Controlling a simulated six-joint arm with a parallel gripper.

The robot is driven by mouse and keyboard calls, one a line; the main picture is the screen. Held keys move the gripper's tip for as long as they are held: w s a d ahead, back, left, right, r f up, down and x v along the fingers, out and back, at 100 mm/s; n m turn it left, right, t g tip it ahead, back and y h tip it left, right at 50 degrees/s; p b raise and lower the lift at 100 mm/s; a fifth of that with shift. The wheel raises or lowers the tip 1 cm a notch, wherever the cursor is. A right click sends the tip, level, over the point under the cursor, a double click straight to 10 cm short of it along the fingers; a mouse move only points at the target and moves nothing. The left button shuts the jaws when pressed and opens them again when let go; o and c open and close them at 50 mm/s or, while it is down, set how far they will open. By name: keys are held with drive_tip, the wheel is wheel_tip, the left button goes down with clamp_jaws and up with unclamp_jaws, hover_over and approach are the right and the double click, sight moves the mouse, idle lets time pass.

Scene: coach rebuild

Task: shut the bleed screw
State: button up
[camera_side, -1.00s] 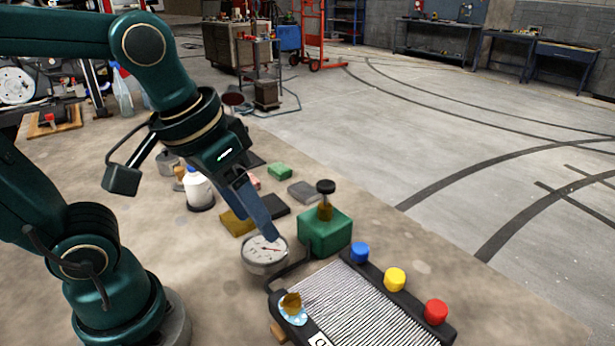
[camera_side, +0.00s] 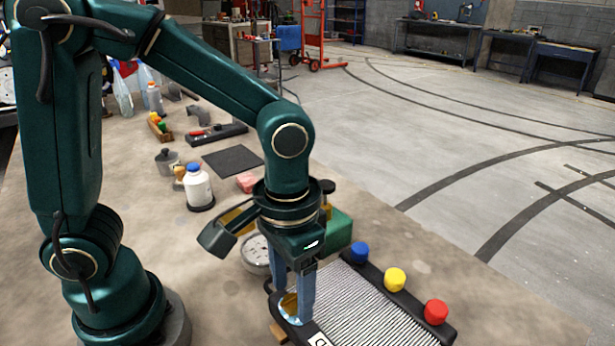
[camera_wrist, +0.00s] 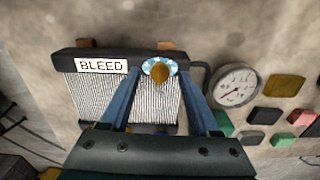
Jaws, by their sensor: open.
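The bleed screw (camera_side: 289,304) is a brass-coloured piece on a blue-and-white disc, at the near left corner of the radiator (camera_side: 365,306). In the wrist view the bleed screw (camera_wrist: 159,74) sits beside a white label (camera_wrist: 101,65) reading BLEED. My gripper (camera_side: 293,303) points down over that corner with its blue fingers apart. In the wrist view my gripper (camera_wrist: 159,79) has one fingertip on each side of the screw. I cannot tell whether either finger touches it. The fingers partly hide the screw in the side view.
A round gauge (camera_side: 255,254) and a green box (camera_side: 338,231) stand close behind my gripper. Blue (camera_side: 360,252), yellow (camera_side: 395,279) and red (camera_side: 435,311) caps line the radiator's far edge. A white bottle (camera_side: 199,187) stands farther back. Open bench lies to the left.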

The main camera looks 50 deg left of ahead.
drive_tip(key=shift+f, duration=0.35)
clamp_jaws()
